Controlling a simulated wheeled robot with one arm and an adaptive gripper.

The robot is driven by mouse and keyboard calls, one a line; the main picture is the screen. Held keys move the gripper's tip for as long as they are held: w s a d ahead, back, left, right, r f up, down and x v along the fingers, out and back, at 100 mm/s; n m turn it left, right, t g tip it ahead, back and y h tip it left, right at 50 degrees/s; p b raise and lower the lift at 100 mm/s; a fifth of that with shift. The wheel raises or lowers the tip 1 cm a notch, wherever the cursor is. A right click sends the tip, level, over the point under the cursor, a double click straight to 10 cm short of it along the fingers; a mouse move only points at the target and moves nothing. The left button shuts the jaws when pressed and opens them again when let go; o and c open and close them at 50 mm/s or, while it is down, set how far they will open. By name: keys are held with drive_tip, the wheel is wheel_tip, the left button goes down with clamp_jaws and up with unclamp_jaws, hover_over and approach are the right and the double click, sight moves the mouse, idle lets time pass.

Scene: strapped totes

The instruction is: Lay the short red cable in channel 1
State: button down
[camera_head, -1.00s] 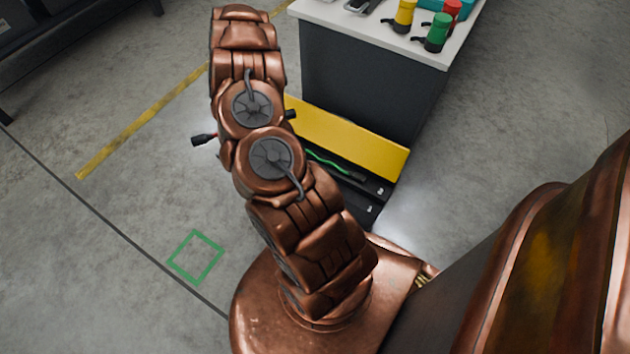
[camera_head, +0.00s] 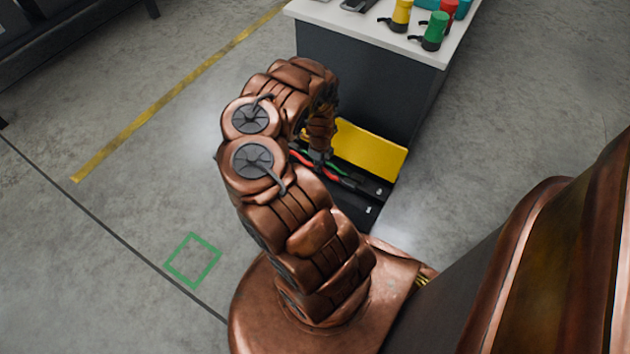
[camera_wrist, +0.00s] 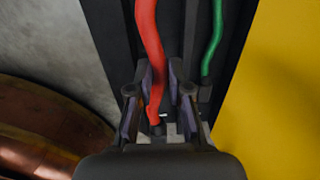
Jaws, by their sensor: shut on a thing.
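The short red cable (camera_wrist: 148,32) runs between my gripper's two fingers (camera_wrist: 160,78) in the wrist view, with its dark end below them. My gripper is shut on it. In the head view the red cable (camera_head: 301,158) shows beside my gripper (camera_head: 318,156), above the dark channel unit (camera_head: 352,212). In the wrist view the cable lies over a dark channel strip (camera_wrist: 113,30), roughly along it. I cannot tell whether it is seated or just above. The channel numbers are too small to read.
A green cable (camera_wrist: 214,45) lies in the neighbouring channel to the right. A yellow panel (camera_head: 370,150) stands behind the channels, by a grey cabinet with a white top (camera_head: 420,52) holding coloured items. The floor at left is free, with a green square outline (camera_head: 193,260).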

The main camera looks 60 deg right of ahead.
wheel_tip(320, 180, down, 10)
drive_tip(key=b, duration=0.8)
drive_tip(key=shift+r, duration=0.1)
drive_tip(key=c, duration=1.4)
unclamp_jaws()
drive_tip(key=shift+o, duration=0.2)
wheel_tip(320, 180, up, 12)
drive_tip(key=p, duration=1)
drive_tip(key=shift+r, duration=0.1)
